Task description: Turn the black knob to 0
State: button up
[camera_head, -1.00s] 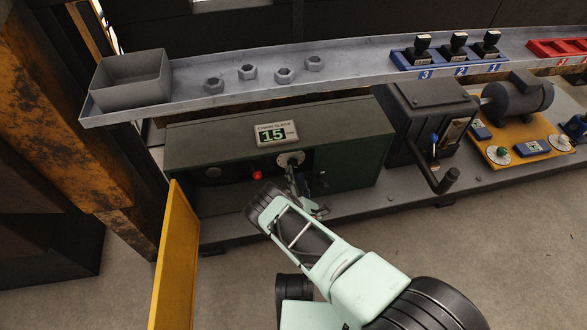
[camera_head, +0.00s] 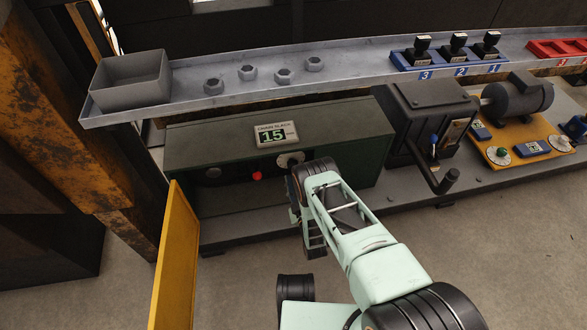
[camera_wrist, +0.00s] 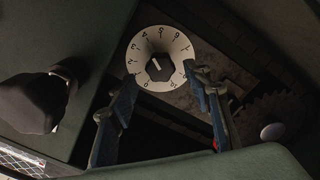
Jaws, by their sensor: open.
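A white numbered dial (camera_head: 291,159) is on the front of the dark green box in the head view. The black knob (camera_wrist: 160,68) sits at the dial's centre in the wrist view, with a white pointer line tilted up and left. The 0 is near the bottom of the dial. My gripper (camera_wrist: 160,75) is open, its two blue-grey fingers apart, with tips near the dial's lower left and right edges. I cannot tell if either touches the knob. In the head view my wrist hides part of the box front below the dial.
The CHAIN SLACK display (camera_head: 276,134) reads 15 or 1.5. A red button (camera_head: 257,175) is left of the dial. A large dark rounded part (camera_wrist: 38,98) stands left of my fingers. A yellow panel (camera_head: 173,258) stands at the box's left; a black crank (camera_head: 446,181) is at right.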

jog(key=shift+w+a+m, duration=0.2)
jog(key=shift+w+m, duration=0.45)
jog(key=shift+m, duration=1.9)
jog(key=shift+w+a+m, duration=0.15)
jog(key=shift+w+m, duration=0.45)
jog(key=shift+m, duration=1.9)
jog(key=shift+w+a+m, duration=0.2)
jog(key=shift+w+m, duration=0.45)
jog(key=shift+m, duration=1.9)
jog(key=shift+c, duration=0.3)
jog(key=c, duration=0.8)
jog(key=n, duration=0.5)
jog(key=shift+a+n, duration=0.1)
jog(key=shift+n, duration=0.2)
jog(key=n, duration=0.6)
jog(key=shift+n, duration=0.3)
